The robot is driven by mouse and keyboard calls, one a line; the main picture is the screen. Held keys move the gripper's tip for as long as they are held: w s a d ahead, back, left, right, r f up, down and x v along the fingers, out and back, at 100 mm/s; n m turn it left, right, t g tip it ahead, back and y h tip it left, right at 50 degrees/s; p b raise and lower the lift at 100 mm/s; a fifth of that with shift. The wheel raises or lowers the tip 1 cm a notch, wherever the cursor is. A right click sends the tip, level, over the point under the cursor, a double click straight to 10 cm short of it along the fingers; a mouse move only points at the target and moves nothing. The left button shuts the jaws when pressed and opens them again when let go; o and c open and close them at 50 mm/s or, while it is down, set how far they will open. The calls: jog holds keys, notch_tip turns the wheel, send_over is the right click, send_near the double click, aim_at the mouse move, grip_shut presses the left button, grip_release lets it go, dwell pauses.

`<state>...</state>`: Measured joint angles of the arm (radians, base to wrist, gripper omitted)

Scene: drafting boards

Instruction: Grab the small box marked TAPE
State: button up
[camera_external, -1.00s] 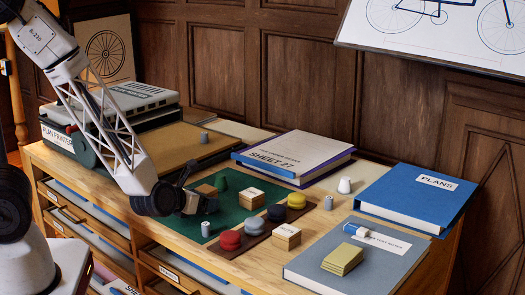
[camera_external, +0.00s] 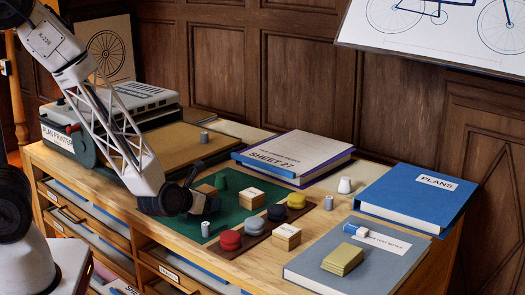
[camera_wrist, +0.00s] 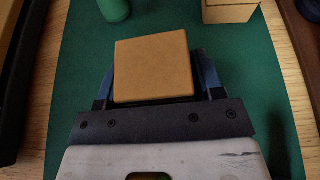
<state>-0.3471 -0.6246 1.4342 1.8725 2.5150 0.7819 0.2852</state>
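My gripper (camera_external: 204,189) is low over the green mat, its fingers on either side of a small plain brown box (camera_external: 207,191). In the wrist view this box (camera_wrist: 152,68) lies between the fingers, turned slightly against them, with a narrow gap at the right finger. The fingers look open around it. No marking shows on its visible faces. Two other small boxes have white labels on top: one on the mat (camera_external: 251,202) and one nearer the front (camera_external: 287,241). Their print is too small to read surely, so I cannot tell which box is marked TAPE.
A green peg (camera_external: 220,182) stands close behind the gripper. Red, dark and yellow round pieces sit on a brown strip to the right. A metal cylinder (camera_external: 205,229) stands in front. Books (camera_external: 417,194) fill the right side, the printer (camera_external: 125,100) the left.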

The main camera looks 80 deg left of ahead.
aim_at(207, 188)
jog(key=c, duration=0.6)
jog(key=shift+c, duration=0.2)
jog(key=shift+r, duration=0.8)
notch_tip(207, 188, up, 2)
jog(key=shift+r, duration=0.1)
jog(key=s+d, duration=0.2)
jog(key=s, duration=0.2)
jog(key=s+d, duration=0.2)
jog(key=s, duration=0.3)
jog(key=s+d+r, duration=0.1)
jog(key=s+d, duration=0.2)
jog(key=s, duration=0.2)
jog(key=shift+s+d+r, duration=0.1)
jog(key=shift+s, duration=0.1)
